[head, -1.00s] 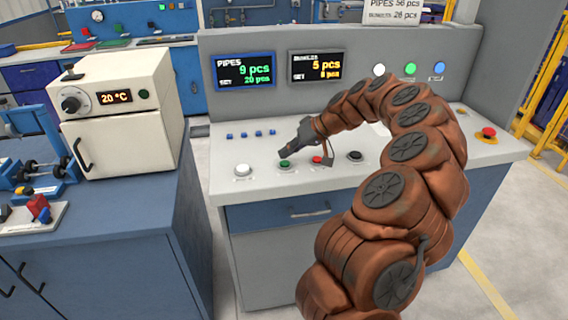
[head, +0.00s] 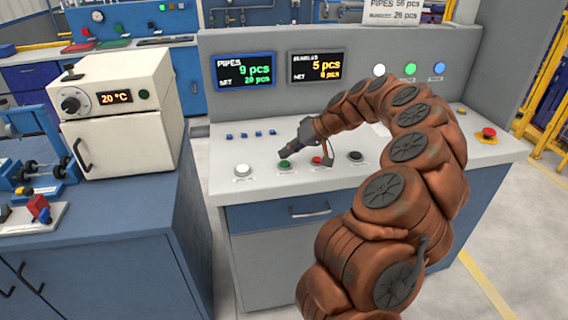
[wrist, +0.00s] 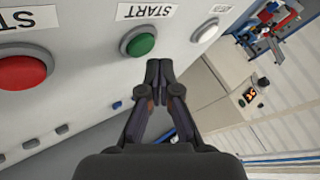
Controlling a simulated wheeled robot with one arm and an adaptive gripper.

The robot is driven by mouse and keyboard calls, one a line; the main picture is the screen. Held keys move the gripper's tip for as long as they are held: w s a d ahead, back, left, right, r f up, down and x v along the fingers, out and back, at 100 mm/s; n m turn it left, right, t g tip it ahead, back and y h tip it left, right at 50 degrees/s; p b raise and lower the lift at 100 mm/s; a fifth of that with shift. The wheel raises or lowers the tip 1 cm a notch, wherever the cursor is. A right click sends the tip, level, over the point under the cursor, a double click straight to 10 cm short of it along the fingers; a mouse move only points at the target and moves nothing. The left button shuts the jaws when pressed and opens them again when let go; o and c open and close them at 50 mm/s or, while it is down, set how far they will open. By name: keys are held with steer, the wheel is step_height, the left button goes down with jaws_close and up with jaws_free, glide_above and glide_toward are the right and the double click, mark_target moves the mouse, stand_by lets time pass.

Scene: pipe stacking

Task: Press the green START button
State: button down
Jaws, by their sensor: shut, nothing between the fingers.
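The green START button (head: 284,164) sits on the sloped white console top (head: 350,178), between a white button on its left and a red one on its right. In the wrist view the green button (wrist: 141,45) shows in a grey ring beside its START label (wrist: 145,11). My gripper (head: 283,156) is just above and behind the green button in the head view. In the wrist view my gripper (wrist: 159,66) has its fingertips together with nothing between them, close to the button's edge. I cannot tell whether they touch it.
Nearby are a white button (head: 243,170), a red button (head: 318,160), a black button (head: 355,156) and small blue buttons (head: 258,133). A red emergency knob (head: 488,133) is at the right. Two displays (head: 245,70) stand on the back panel.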

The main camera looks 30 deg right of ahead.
mark_target(287, 163)
steer(key=shift+f+b, duration=0.85)
steer(key=shift+b, duration=0.2)
stand_by(0.6)
steer(key=shift+r, duration=0.1)
stand_by(0.3)
steer(key=shift+r, duration=0.75)
steer(key=shift+r, duration=0.1)
steer(key=shift+r+p, duration=0.45)
steer(key=shift+r, duration=1.95)
